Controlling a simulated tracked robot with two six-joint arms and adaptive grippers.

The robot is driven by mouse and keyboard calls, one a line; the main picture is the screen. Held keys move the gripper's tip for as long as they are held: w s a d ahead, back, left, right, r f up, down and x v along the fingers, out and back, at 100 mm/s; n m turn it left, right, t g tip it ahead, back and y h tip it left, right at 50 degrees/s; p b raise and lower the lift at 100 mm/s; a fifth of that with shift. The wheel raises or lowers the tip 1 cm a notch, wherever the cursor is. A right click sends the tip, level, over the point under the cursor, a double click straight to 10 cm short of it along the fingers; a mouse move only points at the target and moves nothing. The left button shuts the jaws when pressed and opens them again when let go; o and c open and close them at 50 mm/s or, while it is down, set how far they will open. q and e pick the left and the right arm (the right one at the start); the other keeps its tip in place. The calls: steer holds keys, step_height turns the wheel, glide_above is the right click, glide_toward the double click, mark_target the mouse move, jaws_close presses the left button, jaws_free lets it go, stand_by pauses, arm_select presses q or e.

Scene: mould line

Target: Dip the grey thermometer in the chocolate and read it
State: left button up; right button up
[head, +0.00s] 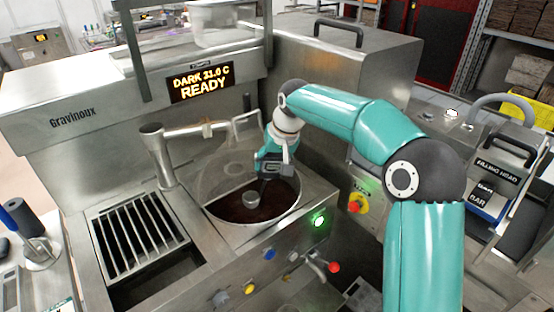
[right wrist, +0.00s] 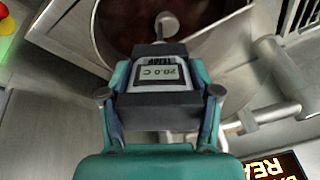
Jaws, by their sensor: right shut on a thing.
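My right gripper (head: 273,164) is over the round chocolate tank (head: 222,222) and points down into it. In the right wrist view the gripper (right wrist: 160,78) is shut on the grey thermometer (right wrist: 152,86). Its lit display is upside down and seems to read 20.0 C, though the digits are small. A thin probe (right wrist: 161,24) runs from the thermometer toward the dark chocolate (right wrist: 125,22). I cannot tell whether its tip touches the chocolate. In the head view the dark chocolate (head: 228,207) surrounds a metal hub (head: 251,200). My left gripper is not in view.
The machine's sign (head: 202,82) reads DARK 31.0 C READY. A metal pipe (head: 187,132) and a clear guard (head: 215,165) stand by the tank. A slatted grate (head: 133,233) is at the left. The filling head (head: 497,172) is at the right.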

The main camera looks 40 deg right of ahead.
step_height(320, 180, down, 9)
steer(key=b, duration=0.6)
steer(key=shift+f+b, duration=0.15)
steer(key=shift+b, duration=0.15)
stand_by(4.8)
step_height(320, 180, up, 12)
steer(key=p, duration=1)
steer(key=shift+p, duration=0.35)
steer(key=shift+r+p, duration=0.3)
steer(key=shift+r, duration=1.25)
